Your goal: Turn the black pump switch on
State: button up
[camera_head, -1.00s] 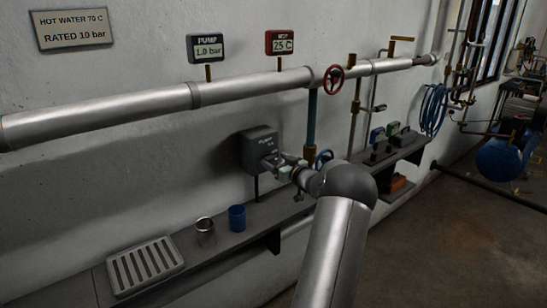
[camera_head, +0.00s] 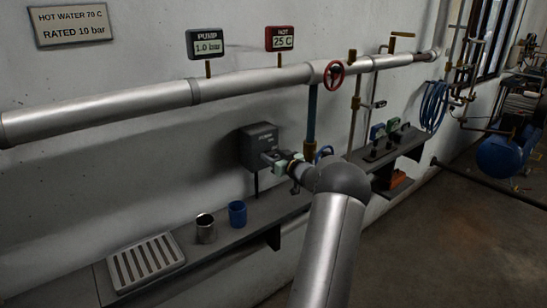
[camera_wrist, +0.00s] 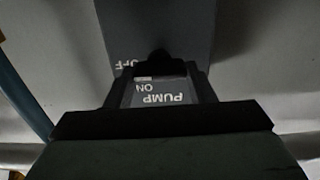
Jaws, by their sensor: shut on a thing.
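The pump switch is a dark grey box (camera_head: 258,143) on the wall under the silver pipe. My gripper (camera_head: 270,158) is at its front, at the box's lower right side. In the wrist view, the box face (camera_wrist: 155,25) carries the words OFF and PUMP ON, seen upside down. A black switch piece (camera_wrist: 158,62) lies between the fingertips, and my gripper is shut on it. The fingers and palm hide much of the switch, so its exact position is hard to tell.
Below is a grey shelf (camera_head: 265,218) with a metal cup (camera_head: 205,228) and blue cup (camera_head: 237,214). The PUMP gauge (camera_head: 207,44) reads 1.0 bar.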

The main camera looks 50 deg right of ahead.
jog(key=shift+f+b, duration=0.15)
jog(key=shift+b, duration=0.15)
jog(key=n+b, duration=0.2)
jog(key=b, duration=0.1)
jog(key=shift+a+f, duration=0.1)
jog(key=shift+f, duration=0.05)
jog(key=n+b, duration=0.8)
jog(key=shift+a, duration=0.1)
jog(key=shift+n+b, duration=0.8)
jog(key=shift+b, duration=0.15)
jog(key=o, duration=1)
jog(key=shift+s, duration=0.1)
